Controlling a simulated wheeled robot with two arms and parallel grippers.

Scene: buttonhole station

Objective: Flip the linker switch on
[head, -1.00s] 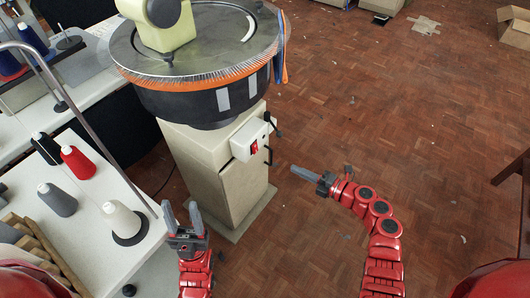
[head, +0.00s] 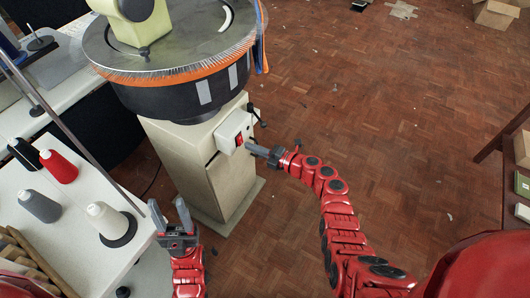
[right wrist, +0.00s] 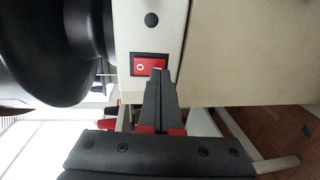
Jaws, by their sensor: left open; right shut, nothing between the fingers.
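The linker (head: 180,75) is a round drum machine with an orange needle ring on a beige pedestal (head: 190,165). Its switch box (head: 229,132) is on the pedestal's side and bears a red rocker switch (head: 239,140). In the right wrist view the red switch (right wrist: 142,66) shows an "O" mark; its right end is partly hidden behind my fingertips. My right gripper (head: 250,147) is shut and empty, its tips at or just in front of the switch; contact cannot be told. It also shows in the right wrist view (right wrist: 160,75). My left gripper (head: 168,215) is open and empty, beside the white table.
A white table (head: 85,235) with yarn cones (head: 105,218) and a metal rod stands at the left. A small black lever (head: 256,112) sticks out by the switch box. The wooden floor (head: 370,110) to the right is mostly clear.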

